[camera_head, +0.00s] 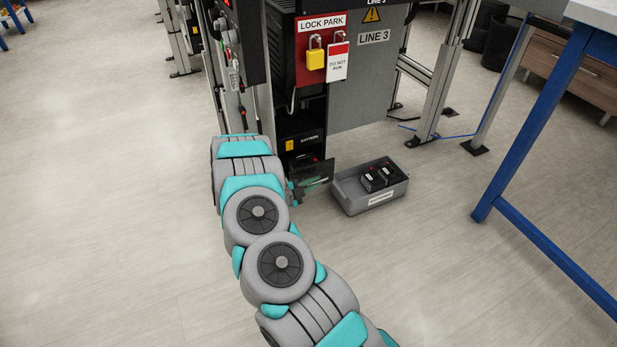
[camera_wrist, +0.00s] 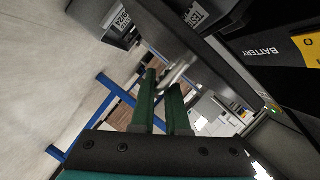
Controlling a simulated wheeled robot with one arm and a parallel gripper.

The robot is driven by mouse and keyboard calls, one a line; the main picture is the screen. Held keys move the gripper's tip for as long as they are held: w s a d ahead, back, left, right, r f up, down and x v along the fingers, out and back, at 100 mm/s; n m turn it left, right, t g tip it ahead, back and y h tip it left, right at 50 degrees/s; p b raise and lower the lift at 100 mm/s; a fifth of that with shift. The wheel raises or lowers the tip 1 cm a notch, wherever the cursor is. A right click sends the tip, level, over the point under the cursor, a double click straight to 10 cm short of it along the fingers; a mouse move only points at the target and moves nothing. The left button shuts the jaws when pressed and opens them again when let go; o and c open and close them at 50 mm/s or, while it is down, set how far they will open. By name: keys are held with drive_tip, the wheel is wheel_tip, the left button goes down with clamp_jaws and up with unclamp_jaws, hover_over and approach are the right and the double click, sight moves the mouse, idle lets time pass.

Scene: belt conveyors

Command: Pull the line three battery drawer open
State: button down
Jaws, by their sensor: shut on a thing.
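The line three battery drawer (camera_head: 318,172) is a dark box low on the LINE 3 cabinet, and its front stands out from the cabinet. Something dark with a bit of red shows inside it. In the wrist view the dark drawer front (camera_wrist: 222,72) runs diagonally, with a gap to the cabinet face marked BATTERY (camera_wrist: 262,50). A metal handle (camera_wrist: 178,72) sits on the front. My gripper (camera_wrist: 165,82) has its two green fingers around this handle, shut on it. In the head view my arm mostly hides my gripper (camera_head: 294,190), at the drawer's left side.
A grey bin (camera_head: 377,206) with black batteries (camera_head: 380,175) stands on the floor just right of the drawer. A yellow padlock (camera_head: 316,59) and tag hang on the red LOCK PARK board (camera_head: 305,22) above. A blue-legged table (camera_head: 530,125) stands at right. The left floor is clear.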

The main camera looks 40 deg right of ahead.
drive_tip(key=s, duration=0.2)
drive_tip(key=s+a, duration=0.1)
drive_tip(key=shift+s+b, duration=0.35)
drive_tip(key=c, duration=1.2)
unclamp_jaws()
drive_tip(key=v, duration=0.7)
drive_tip(key=shift+a, duration=0.35)
drive_tip(key=shift+a, duration=0.1)
